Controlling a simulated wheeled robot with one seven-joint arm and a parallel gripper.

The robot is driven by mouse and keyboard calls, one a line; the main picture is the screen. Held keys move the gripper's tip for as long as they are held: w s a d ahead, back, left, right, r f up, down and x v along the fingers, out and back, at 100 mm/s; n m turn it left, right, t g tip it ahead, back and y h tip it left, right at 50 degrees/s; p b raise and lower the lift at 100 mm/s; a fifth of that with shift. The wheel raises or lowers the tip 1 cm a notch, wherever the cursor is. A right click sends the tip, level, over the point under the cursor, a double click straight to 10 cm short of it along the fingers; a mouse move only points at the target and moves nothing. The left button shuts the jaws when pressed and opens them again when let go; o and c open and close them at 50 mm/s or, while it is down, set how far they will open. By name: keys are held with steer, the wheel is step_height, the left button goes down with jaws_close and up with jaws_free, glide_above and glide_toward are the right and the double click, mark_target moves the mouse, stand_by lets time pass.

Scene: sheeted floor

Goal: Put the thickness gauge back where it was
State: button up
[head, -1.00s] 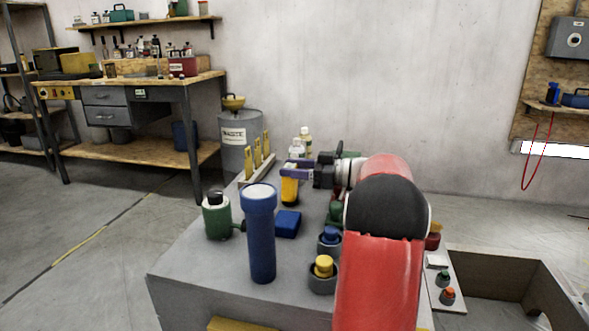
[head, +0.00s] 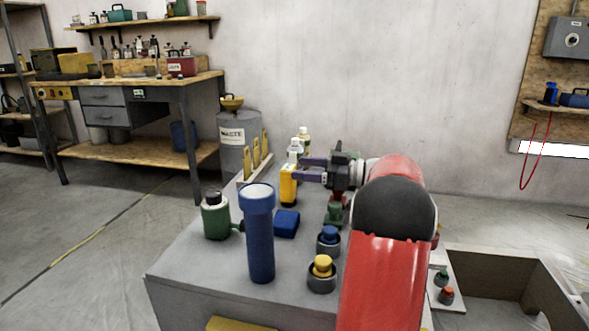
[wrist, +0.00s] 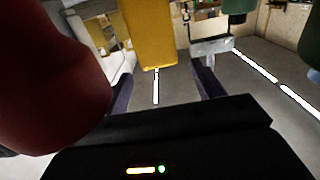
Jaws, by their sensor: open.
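A yellow upright block-shaped device (head: 288,186), which I take for the thickness gauge, stands on the grey cabinet top (head: 200,262), close to a pale rack (head: 243,178) with yellow uprights. My gripper (head: 302,168) is open, just right of the device's upper part, with its purple fingers pointing left. In the wrist view the device (wrist: 148,35) fills the upper middle, ahead of the gap between the fingers of my gripper (wrist: 165,82). I cannot tell whether a finger touches it.
A blue flashlight (head: 260,235), a green canister (head: 215,216), a blue box (head: 286,223), and blue (head: 328,238) and yellow (head: 322,270) knobs stand nearer on the cabinet. White bottles (head: 296,149) stand behind the device. A waste bin (head: 238,135) is beyond the rack.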

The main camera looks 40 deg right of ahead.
steer(key=v, duration=0.8)
steer(key=shift+s+d, duration=0.15)
